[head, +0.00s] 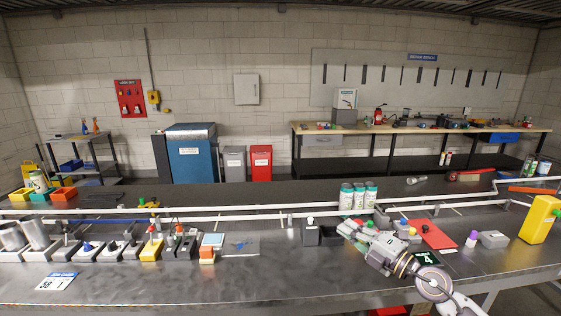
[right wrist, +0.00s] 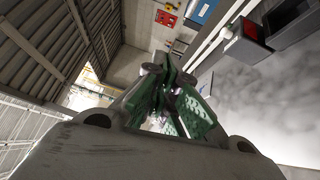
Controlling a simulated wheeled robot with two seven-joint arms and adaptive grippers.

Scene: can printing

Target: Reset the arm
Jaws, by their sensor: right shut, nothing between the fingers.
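My right arm reaches in from the lower right of the head view. Its gripper (head: 347,229) is over the metal bench, close to a dark box with a white knob (head: 311,234). In the right wrist view the green-padded fingers of the right gripper (right wrist: 168,68) come together at their tips, with nothing held between them. The wrist camera looks out across the room, with the ceiling at the left and the bench surface at the right. My left gripper is not in the head view.
Several white and green cans (head: 346,196) stand behind the right gripper by the white rail. A red mat (head: 437,236) and a grey box (head: 493,239) lie to its right, with a yellow device (head: 539,219) beyond. The front middle of the bench (head: 200,283) is clear.

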